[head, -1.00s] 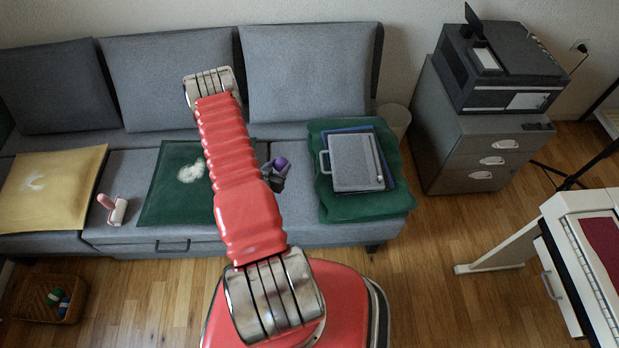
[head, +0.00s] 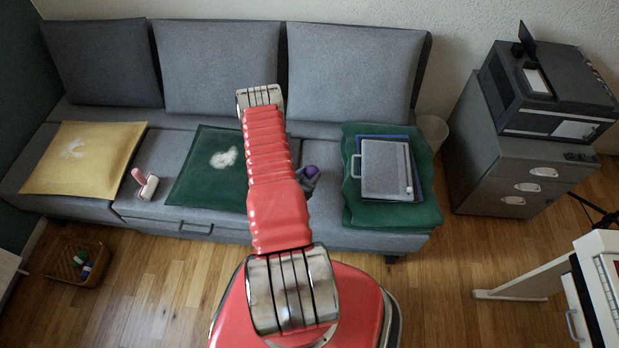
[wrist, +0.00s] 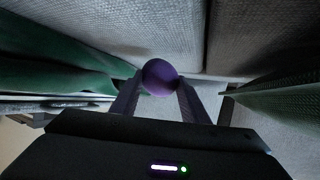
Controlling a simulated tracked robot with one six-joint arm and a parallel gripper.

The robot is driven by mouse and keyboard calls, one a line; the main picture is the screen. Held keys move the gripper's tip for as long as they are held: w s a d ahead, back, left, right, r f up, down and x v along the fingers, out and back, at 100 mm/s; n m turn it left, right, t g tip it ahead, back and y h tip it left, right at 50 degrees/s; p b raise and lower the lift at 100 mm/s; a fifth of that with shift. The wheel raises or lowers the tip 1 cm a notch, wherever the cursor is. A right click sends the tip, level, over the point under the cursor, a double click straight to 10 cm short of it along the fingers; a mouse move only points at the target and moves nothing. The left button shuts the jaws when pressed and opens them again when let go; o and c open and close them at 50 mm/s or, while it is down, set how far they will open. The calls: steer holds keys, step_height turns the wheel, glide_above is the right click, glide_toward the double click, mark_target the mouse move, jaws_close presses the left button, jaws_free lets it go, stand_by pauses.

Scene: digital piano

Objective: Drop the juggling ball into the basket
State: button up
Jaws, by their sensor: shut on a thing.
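The purple juggling ball (wrist: 160,77) is held between the two fingers of my gripper (wrist: 158,92) in the wrist view. In the head view the ball (head: 312,172) shows just right of my red arm, in front of the sofa seat, with my gripper (head: 307,180) partly hidden behind the arm. The wicker basket (head: 75,262) stands on the floor at the lower left, in front of the sofa's left end. It holds a few small things, green and blue among them. My gripper is well to the right of the basket and above it.
The grey sofa (head: 190,228) carries a yellow cushion (head: 85,160), a pink and white lint roller (head: 145,184), a green cushion (head: 205,170) and a green blanket (head: 365,212) with a grey case (head: 387,170). A cabinet (head: 490,165) and the piano stand right.

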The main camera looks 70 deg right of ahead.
steer(key=shift+f, duration=1.35)
steer(key=shift+f, duration=0.1)
steer(key=o, duration=1.1)
steer(key=v, duration=1.2)
